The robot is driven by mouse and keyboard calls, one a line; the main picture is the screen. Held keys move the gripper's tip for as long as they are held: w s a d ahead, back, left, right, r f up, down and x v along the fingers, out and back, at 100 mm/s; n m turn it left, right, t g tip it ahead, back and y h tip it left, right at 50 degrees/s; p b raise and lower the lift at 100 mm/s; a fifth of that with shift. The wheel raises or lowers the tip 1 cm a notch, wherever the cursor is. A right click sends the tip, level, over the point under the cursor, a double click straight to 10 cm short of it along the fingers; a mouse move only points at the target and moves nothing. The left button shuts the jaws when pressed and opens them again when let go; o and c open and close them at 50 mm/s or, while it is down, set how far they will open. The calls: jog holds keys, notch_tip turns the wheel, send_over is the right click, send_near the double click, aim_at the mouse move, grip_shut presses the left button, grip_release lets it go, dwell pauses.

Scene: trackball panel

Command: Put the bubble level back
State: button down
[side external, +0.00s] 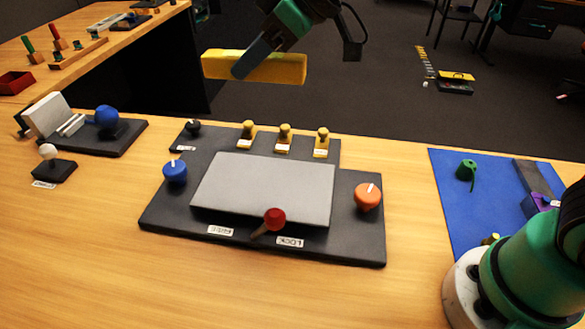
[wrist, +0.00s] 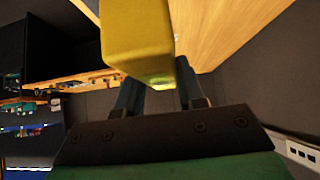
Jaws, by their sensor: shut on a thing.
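The bubble level, a yellow bar (side external: 285,67), is held roughly level in the air beyond the far edge of the table, with dark floor behind it in the side view. My gripper (side external: 245,68) is shut on it from above, left of its middle. In the wrist view the yellow bar (wrist: 138,45) fills the upper middle, between my gripper's fingers (wrist: 160,92), and hides part of them. The black trackball panel (side external: 300,240) lies on the table below, with a grey raised plate (side external: 265,188) in its middle.
The panel carries a blue knob (side external: 175,172), an orange knob (side external: 368,197), a red-tipped lever (side external: 274,218) and yellow switches (side external: 285,137). A blue ball stands on a black base (side external: 120,136) at left. A blue mat (side external: 450,190) with small items lies at right. The front-left tabletop is clear.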

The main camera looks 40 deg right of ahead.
jog(key=shift+d+r, duration=0.15)
jog(key=shift+d, duration=0.15)
jog(key=d+f+m+t+h, duration=0.1)
jog(key=d+f+m+h, duration=0.15)
jog(key=d, duration=0.25)
jog(key=s+d+f+m+t+h, duration=0.1)
jog(key=d+f+m+h, duration=0.1)
jog(key=d+m, duration=0.25)
jog(key=d+f+m+t+h, duration=0.1)
jog(key=d+f+m+h, duration=0.1)
jog(key=d, duration=0.3)
jog(key=s+a+r+n+g+y, duration=0.2)
jog(key=s+a+n+g, duration=0.25)
jog(key=a+n, duration=0.45)
jog(key=s+a+r+n+g+y, duration=0.1)
jog(key=s+a+n+g+y, duration=0.15)
jog(key=a+n+g, duration=0.5)
jog(key=s+a+r+n+g+y, duration=0.2)
jog(key=s+a+n+g, duration=0.2)
jog(key=a+n, duration=0.65)
notch_tip(320, 180, down, 20)
jog(key=shift+r, duration=0.25)
jog(key=shift+f, duration=0.1)
